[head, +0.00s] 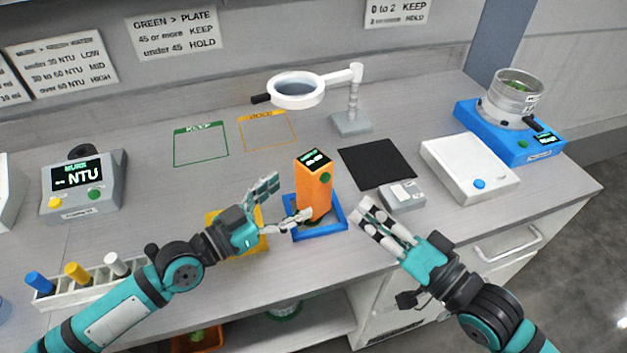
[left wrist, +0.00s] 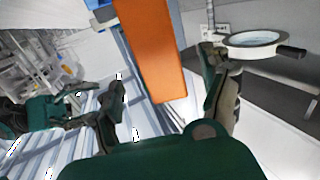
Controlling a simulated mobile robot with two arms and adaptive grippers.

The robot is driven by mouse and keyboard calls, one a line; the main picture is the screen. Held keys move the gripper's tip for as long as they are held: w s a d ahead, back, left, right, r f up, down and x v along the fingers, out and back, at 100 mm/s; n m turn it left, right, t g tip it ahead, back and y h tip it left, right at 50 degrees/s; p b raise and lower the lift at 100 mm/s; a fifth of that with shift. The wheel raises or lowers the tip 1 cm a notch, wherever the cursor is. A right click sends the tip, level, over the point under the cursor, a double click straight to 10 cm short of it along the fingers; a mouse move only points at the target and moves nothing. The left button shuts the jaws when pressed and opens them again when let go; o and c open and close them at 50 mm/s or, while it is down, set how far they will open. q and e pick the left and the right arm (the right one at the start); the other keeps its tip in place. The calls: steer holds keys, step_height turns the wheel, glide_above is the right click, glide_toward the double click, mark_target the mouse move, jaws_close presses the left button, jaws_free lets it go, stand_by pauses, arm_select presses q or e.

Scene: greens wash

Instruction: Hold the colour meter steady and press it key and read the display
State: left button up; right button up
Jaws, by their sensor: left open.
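The orange colour meter (head: 316,190) stands upright in a blue tray (head: 338,222), with a dark top face and a lit green display too small to read. My left gripper (head: 286,200) is open at the meter's left side, one finger reaching low near its base. In the left wrist view the meter (left wrist: 152,60) shows between the two spread fingers; I cannot tell whether either touches it. My right gripper (head: 364,213) is to the right of the tray, apart from the meter, its fingers close together. I see nothing in it.
A yellow mat (head: 250,245) lies partly under my left gripper. A magnifier (head: 297,92) stands behind the meter. A black mat (head: 376,164), small grey box (head: 402,195) and white scale (head: 469,168) are at right. A turbidity meter (head: 84,185) and bottle rack (head: 85,285) are left.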

mark_target(303, 189)
arm_select(q)
steer(key=x, duration=0.7)
steer(key=shift+w, duration=0.1)
steer(key=c, duration=1.3)
arm_select(e)
steer(key=shift+c, duration=0.2)
arm_select(q)
steer(key=shift+c, duration=0.2)
arm_select(e)
jaws_close()
